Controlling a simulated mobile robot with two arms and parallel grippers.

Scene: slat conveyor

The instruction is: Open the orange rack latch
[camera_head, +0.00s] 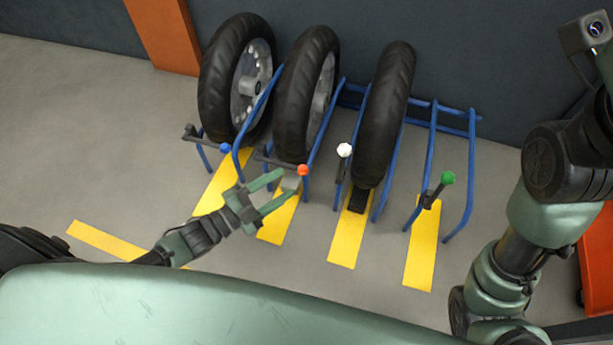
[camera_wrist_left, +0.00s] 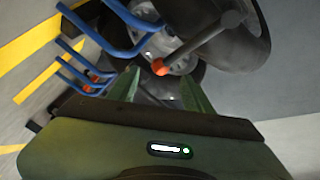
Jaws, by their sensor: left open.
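The orange rack latch is a dark lever with an orange ball knob (camera_head: 303,170) in front of the second wheel from the left. My left gripper (camera_head: 285,184) is open in front of this knob, with its fingers pointing toward the rack. In the left wrist view the orange knob (camera_wrist_left: 160,68) appears between and just beyond the two green fingertips (camera_wrist_left: 158,76), its lever running up to the right. I cannot tell whether a finger touches it. My right gripper is out of view; only its arm shows at right.
The blue tube rack (camera_head: 472,150) holds three black wheels (camera_head: 385,105); the rightmost bay is empty. Other latches have blue (camera_head: 225,148), white (camera_head: 344,150) and green (camera_head: 448,178) knobs. Yellow strips (camera_head: 350,240) mark the clear grey floor in front. A dark wall stands behind.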

